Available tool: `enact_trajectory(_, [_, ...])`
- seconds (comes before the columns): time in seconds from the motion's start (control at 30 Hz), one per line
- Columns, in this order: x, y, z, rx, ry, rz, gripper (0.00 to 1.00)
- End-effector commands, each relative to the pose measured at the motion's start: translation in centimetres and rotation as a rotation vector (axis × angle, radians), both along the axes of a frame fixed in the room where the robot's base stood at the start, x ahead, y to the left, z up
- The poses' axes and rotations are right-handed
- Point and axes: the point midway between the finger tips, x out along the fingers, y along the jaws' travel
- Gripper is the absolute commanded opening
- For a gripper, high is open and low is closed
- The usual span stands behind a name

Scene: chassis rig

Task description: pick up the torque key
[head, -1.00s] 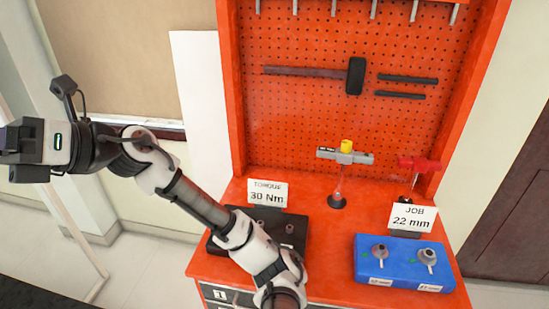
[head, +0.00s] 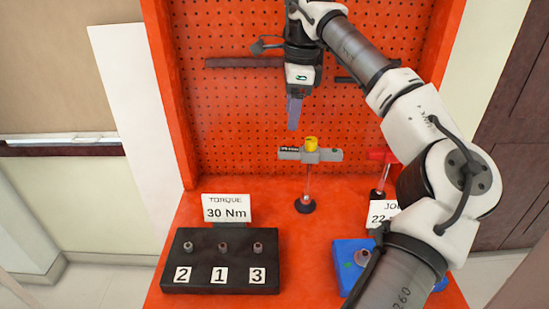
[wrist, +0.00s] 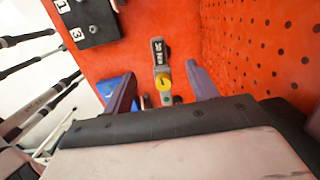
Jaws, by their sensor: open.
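A grey T-handled key with a yellow knob (head: 310,154), which I take to be the torque key, stands upright in a dark round base on the red bench. My gripper (head: 294,122) points down above it and slightly left, clear of it in the head view. In the wrist view, the grey handle (wrist: 159,50) and its yellow knob appear between the two spread fingers of my gripper (wrist: 160,72). The fingers are open and hold nothing. A red T-handled tool (head: 383,156) stands to the right, partly hidden by my arm.
A black block (head: 220,285) numbered 2, 1, 3 holds several sockets, behind it a "30 Nm" sign (head: 226,209). A blue block (head: 345,250) and a second sign (head: 384,213) are partly covered by my arm. A red pegboard (head: 235,120) rises close behind the key.

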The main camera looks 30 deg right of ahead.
Motion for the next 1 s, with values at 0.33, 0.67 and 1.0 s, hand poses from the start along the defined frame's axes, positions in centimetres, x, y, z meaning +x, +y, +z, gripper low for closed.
enact_trajectory(0.33, [-4.2,-4.6,-1.7,-0.069,0.074,-0.094,0.58])
enact_trajectory(0.67, [-4.0,-4.5,-6.9,-0.069,0.070,-0.091,0.58])
enact_trajectory(1.0, [-3.8,-4.4,-9.6,-0.066,0.070,-0.092,0.58])
